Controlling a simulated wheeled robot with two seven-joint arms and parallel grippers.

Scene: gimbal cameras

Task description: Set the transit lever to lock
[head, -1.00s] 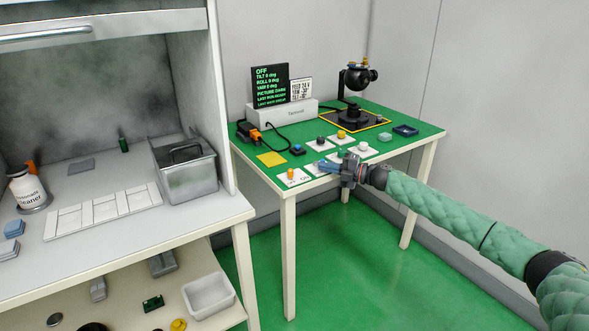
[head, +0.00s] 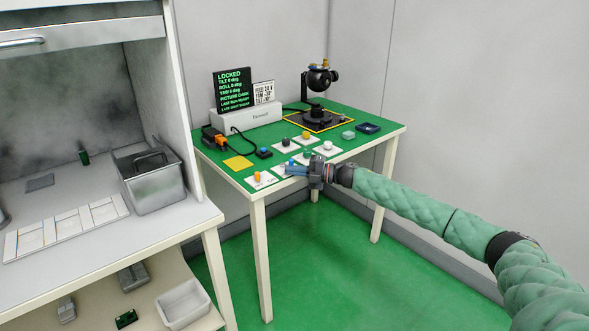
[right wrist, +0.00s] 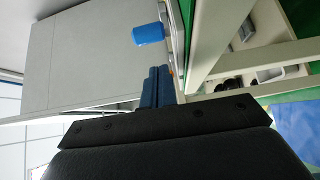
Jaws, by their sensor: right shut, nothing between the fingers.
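My right gripper (head: 289,170) is shut and empty, its blue fingers pointing left over the front edge of the green-topped table (head: 226,168). Its arm comes in from the right. In the right wrist view the closed fingers (right wrist: 157,72) show beside a bright blue handle (right wrist: 148,34), with a visible gap between them. I cannot tell for certain whether this handle is the transit lever. The gripper partly hides a white control plate. The black display (head: 232,91) reads LOCKED in its top line. My left gripper is not in view.
An orange knob on a white plate (head: 258,177) sits at the near left corner. Several other controls lie behind the gripper, including a yellow knob (head: 306,136). A black gimbal camera (head: 320,79) stands at the back. A workbench with a metal caddy (head: 158,182) is at left.

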